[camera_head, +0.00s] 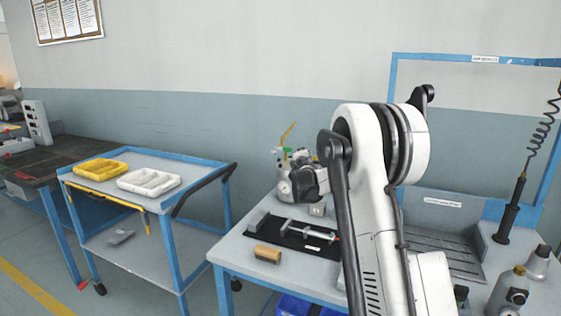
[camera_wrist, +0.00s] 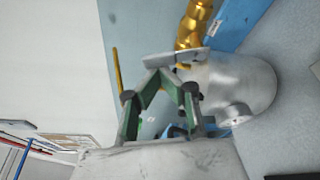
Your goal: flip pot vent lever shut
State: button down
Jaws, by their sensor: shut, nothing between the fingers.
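The silver pot (camera_head: 284,188) stands on the blue-framed bench, partly hidden by my arm. A yellow lever (camera_head: 289,132) sticks up at a slant above it. In the wrist view the pot's metal body (camera_wrist: 250,85) is at the right, with a gold fitting (camera_wrist: 194,22) at the top. A thin yellow bar (camera_wrist: 117,70) shows left of the gripper; I cannot tell whether it is the lever. My gripper (camera_wrist: 177,58), with green linkages, is shut and empty, its tips overlapping the pot's edge in view. Contact is unclear.
On the bench are a black mat (camera_head: 270,233) with a metal tool, a wooden-coloured block (camera_head: 267,254) and a grey tray (camera_head: 445,255). A blue cart (camera_head: 150,225) with a yellow tray (camera_head: 100,170) and white tray (camera_head: 149,182) stands left. A coiled cord (camera_head: 548,125) hangs right.

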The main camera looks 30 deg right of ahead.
jog(key=shift+s+d+r, duration=0.1)
jog(key=shift+s+d, duration=0.1)
jog(key=shift+d, duration=0.15)
jog(key=f+v, duration=0.1)
jog(key=v, duration=0.9)
jog(key=shift+r+b, duration=0.3)
jog(key=shift+b, duration=0.1)
jog(key=shift+a, duration=0.1)
